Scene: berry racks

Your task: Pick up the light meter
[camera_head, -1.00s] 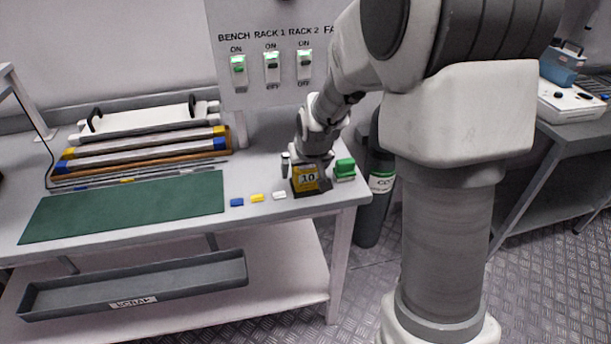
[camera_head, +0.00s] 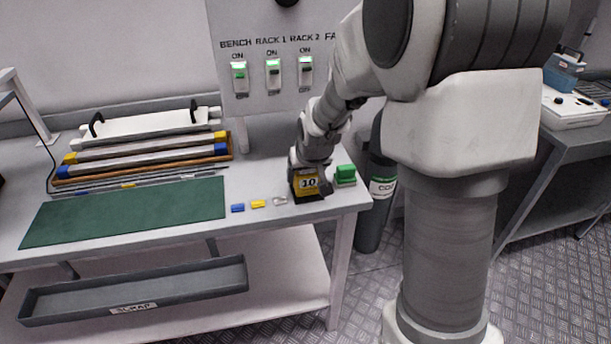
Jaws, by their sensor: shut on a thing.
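The light meter (camera_head: 308,185), a small yellow-and-black device with a white panel reading about "10", stands upright near the right end of the bench. My gripper (camera_head: 308,168) is directly over it, pointing down, and is shut on its upper part. The fingers are small and partly hidden behind the meter and the wrist. The meter's base looks to be on or very near the bench top; I cannot tell if there is a gap.
A green block (camera_head: 345,175) sits close to the right of the meter. Blue (camera_head: 238,208), yellow (camera_head: 258,203) and white (camera_head: 280,201) pieces lie to its left, beside a green mat (camera_head: 125,212). A switch panel (camera_head: 270,60) rises behind. A gas cylinder (camera_head: 376,205) stands right of the bench.

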